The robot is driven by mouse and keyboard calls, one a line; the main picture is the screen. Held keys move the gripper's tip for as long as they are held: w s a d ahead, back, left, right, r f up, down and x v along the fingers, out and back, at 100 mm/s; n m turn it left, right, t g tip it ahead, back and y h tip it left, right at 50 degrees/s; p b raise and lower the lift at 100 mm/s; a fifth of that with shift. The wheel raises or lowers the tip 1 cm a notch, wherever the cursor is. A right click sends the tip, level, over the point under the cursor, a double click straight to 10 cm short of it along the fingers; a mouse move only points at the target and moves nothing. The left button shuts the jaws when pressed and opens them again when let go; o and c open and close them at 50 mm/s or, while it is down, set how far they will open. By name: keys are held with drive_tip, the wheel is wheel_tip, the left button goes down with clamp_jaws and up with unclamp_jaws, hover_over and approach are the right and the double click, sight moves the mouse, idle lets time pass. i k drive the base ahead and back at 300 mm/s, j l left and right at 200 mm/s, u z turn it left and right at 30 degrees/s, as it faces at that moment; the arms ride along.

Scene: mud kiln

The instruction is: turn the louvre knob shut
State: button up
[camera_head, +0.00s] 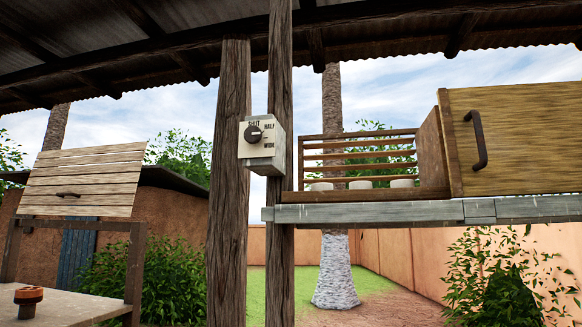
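The louvre knob (253,134) is a small dark round knob on the face of a pale box (266,160) fixed to a dark wooden post. The words SHUT, HALF and WIDE run from above the knob down its right side. The knob's pointer is too small to read surely, but it seems to face right, away from SHUT. To the right, the louvre slats (352,145) are thin horizontal wooden strips with clear gaps between them, showing greenery behind. My gripper is not in view, and nothing touches the knob.
A wooden door with a dark handle (477,140) stands right of the louvre. Several pale round pieces (360,184) sit behind a low wooden rail. Thick posts (228,200) flank the box. A table (75,306) at lower left bears a reddish-brown object (28,298).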

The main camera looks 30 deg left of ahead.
sight(253, 135)
drive_tip(key=u, duration=1.75)
